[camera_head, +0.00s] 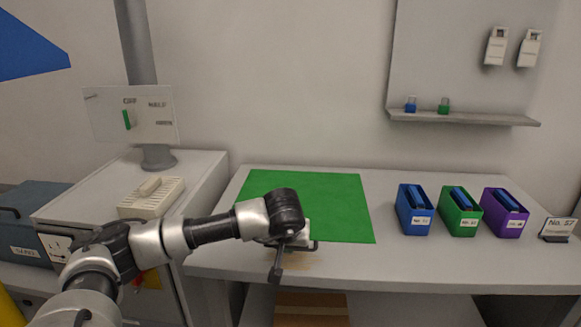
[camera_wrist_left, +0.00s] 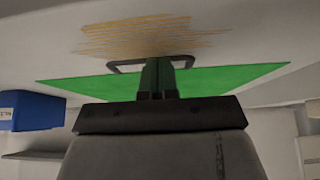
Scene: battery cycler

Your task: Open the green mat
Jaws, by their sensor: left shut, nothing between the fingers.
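The green mat (camera_head: 335,205) lies flat and spread out on the white table. A thin dark handle-like bar (camera_head: 314,246) shows at its front edge, partly hidden by my arm. It also shows in the left wrist view (camera_wrist_left: 122,67), just beyond the fingers. My left gripper (camera_head: 276,275) points down at the mat's front edge, shut and empty. Its closed fingers show in the left wrist view (camera_wrist_left: 157,75), in front of the bar and the mat (camera_wrist_left: 225,78). I cannot tell whether they touch the bar. My right gripper is not in view.
Blue (camera_head: 414,210), green (camera_head: 460,212) and purple (camera_head: 504,213) bins stand right of the mat, by a small sign (camera_head: 557,229). Brownish scribbles (camera_wrist_left: 135,35) mark the table's front. A pale slotted tray (camera_head: 151,197) sits on the left cabinet. A wall shelf (camera_head: 465,118) holds small bottles.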

